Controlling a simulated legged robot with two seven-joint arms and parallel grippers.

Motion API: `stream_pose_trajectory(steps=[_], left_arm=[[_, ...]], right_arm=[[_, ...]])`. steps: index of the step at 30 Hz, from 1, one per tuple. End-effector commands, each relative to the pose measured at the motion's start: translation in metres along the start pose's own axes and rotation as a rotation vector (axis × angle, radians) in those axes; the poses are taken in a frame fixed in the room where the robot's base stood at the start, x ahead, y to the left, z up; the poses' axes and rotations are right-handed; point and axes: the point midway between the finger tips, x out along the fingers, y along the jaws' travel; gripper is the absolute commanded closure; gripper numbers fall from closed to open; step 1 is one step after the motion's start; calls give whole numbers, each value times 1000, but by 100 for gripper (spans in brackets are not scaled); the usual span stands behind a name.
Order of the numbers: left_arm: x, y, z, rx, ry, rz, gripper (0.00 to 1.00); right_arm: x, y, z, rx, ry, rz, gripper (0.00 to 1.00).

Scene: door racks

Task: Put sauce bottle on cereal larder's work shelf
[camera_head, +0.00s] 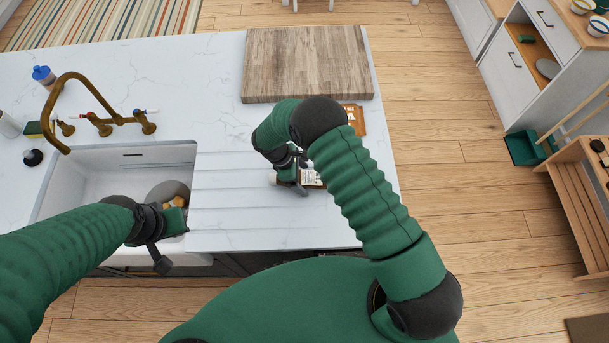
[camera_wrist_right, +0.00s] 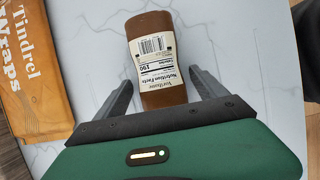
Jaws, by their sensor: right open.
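A brown sauce bottle (camera_wrist_right: 150,27) with a white nutrition label lies on the marble counter. In the head view, part of it (camera_head: 312,178) shows beside my right gripper (camera_head: 298,184). In the right wrist view my right gripper (camera_wrist_right: 165,88) is open, with one finger on each side of the bottle's near part. There seems to be a gap at each finger. My left gripper (camera_head: 160,250) is over the sink's front edge; its jaw state is unclear. I cannot identify the cereal larder's work shelf in these views.
A package marked "Tindrel Wraps" (camera_wrist_right: 30,75) lies left of the bottle in the wrist view. A wooden board (camera_head: 308,62) lies at the counter's back. The sink (camera_head: 95,165) and brass tap (camera_head: 100,122) are left. White cabinets (camera_head: 550,70) and a wooden rack (camera_head: 582,205) stand right, across open floor.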

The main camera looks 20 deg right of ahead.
Motion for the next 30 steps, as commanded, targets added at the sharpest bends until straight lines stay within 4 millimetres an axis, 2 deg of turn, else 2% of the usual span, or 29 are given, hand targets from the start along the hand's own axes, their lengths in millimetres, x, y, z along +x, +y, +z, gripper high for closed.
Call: stream_pose_trajectory(steps=[3,22,30], left_arm=[[1,0,0,-1,-1,0,100],[1,0,0,0,-1,0,100],[2,0,0,-1,0,0,100]], right_arm=[[0,0,0,0,1,1,18],[1,1,2,0,1,-1,100],[1,1,1,-1,2,-1,100]])
